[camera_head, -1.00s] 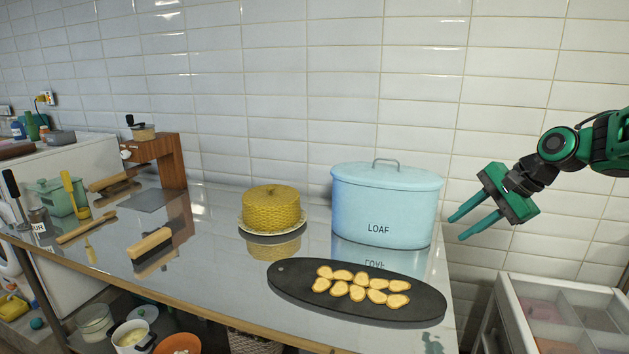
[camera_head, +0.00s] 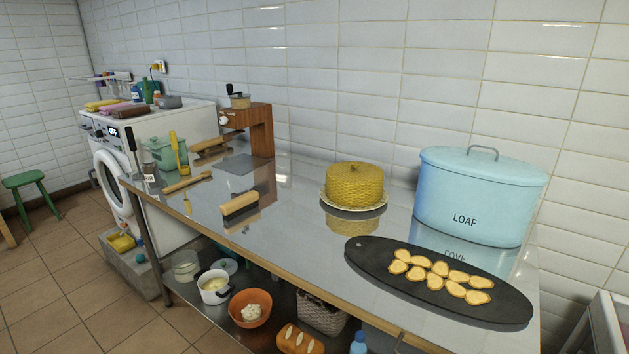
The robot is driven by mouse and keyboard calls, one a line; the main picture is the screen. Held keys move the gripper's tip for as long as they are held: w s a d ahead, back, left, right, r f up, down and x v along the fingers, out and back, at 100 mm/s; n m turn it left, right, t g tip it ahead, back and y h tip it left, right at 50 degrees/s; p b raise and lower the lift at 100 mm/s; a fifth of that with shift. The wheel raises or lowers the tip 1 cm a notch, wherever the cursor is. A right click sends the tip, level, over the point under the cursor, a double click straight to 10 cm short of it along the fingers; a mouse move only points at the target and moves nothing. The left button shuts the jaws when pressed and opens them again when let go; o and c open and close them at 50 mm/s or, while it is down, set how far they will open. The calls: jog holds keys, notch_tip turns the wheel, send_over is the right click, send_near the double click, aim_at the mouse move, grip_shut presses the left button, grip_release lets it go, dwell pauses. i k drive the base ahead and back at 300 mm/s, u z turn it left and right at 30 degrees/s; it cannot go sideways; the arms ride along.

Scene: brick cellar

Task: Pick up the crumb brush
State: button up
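The crumb brush (camera_head: 239,203) lies on the shiny steel table (camera_head: 290,235), near its front edge and left of the middle. It has a pale wooden back and dark bristles, and its reflection shows below it. Nothing touches it. My gripper is not in this view.
A yellow honeycomb-patterned dome (camera_head: 355,184), a blue LOAF bin (camera_head: 477,195) and a dark board (camera_head: 510,307) with round slices stand to the right. A wooden stand (camera_head: 262,137), a green canister (camera_head: 163,154) and a rolling-pin-like stick (camera_head: 187,183) are left. The steel around the brush is clear.

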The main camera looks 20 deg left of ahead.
aim_at(232, 210)
jog(key=u, duration=1.25)
